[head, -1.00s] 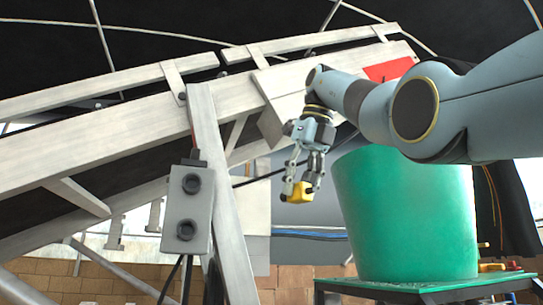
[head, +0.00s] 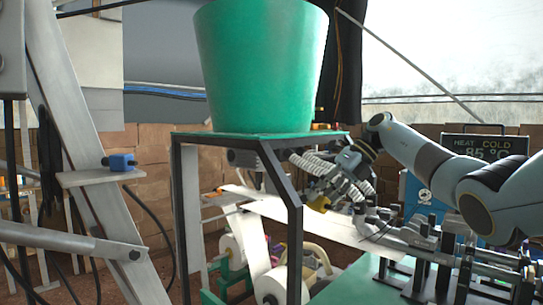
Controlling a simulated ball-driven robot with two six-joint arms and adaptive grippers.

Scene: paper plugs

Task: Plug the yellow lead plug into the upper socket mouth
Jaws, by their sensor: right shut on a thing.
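The yellow lead plug (head: 319,204) is at the fingertips of my right gripper (head: 325,196). The gripper is shut on the plug and partly hides it. The grey socket box (head: 11,60) is cut off at the top left edge. Its upper socket mouth is outside the head view. My right gripper is far to the right of the box and lower than it. My left gripper is not in view.
A blue plug (head: 122,161) sits on a small shelf (head: 88,178) on the slanted post. A large green tub (head: 262,65) stands on a dark-framed stand (head: 294,215) between post and gripper. Machinery with clamps (head: 455,250) is at the lower right. A temperature display (head: 487,147) stands behind.

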